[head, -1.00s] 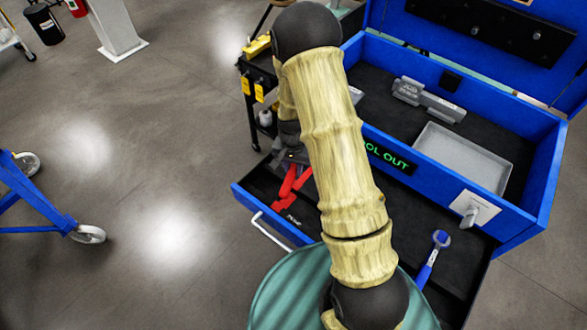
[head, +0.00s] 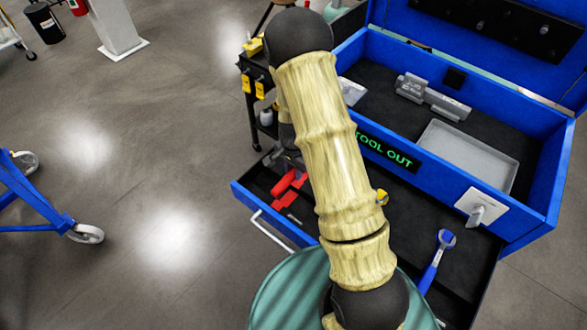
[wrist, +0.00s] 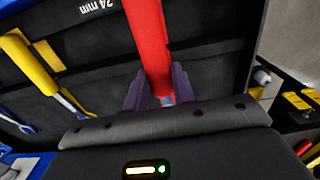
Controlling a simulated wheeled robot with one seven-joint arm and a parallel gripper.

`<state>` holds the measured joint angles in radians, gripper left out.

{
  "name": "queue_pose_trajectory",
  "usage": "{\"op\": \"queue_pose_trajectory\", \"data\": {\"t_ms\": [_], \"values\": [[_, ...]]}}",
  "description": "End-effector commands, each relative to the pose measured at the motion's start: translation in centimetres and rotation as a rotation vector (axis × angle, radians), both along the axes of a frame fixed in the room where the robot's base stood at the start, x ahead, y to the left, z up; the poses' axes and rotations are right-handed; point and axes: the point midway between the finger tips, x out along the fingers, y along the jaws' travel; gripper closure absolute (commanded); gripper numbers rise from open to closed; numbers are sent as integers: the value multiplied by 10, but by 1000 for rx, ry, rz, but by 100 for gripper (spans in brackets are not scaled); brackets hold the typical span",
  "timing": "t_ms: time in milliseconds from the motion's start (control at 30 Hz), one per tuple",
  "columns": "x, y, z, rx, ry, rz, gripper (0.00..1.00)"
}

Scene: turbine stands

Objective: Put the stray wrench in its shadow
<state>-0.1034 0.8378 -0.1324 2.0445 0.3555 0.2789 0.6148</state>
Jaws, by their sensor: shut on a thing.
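The stray wrench with a red handle (wrist: 149,40) is in my gripper (wrist: 159,84) in the wrist view, its handle running up and away from between the two fingers. In the head view its red part (head: 286,182) shows left of my arm, over the left end of the open black-lined drawer (head: 400,228). My arm hides most of my gripper there. A "24 mm" label (wrist: 96,7) is on the dark lining near the handle. I cannot tell whether the wrench touches the lining or which shadow lies under it.
A yellow-handled wrench (wrist: 30,62) lies left of the red one. A blue wrench (head: 436,262) lies at the drawer's right. The blue toolbox (head: 540,190) behind shows "TOOL OUT" (head: 385,150) and holds a grey tray (head: 465,155). A black cart (head: 262,100) stands behind left.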

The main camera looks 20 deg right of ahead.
Motion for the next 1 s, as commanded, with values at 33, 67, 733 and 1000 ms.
{"op": "queue_pose_trajectory", "data": {"t_ms": [33, 67, 733, 1000], "values": [[0, 0, -9, 0, 0, 0, 100], [0, 0, -11, 0, 0, 0, 100], [0, -1, -20, 0, 0, 0, 100], [0, 0, -21, 0, -1, 0, 100]]}}
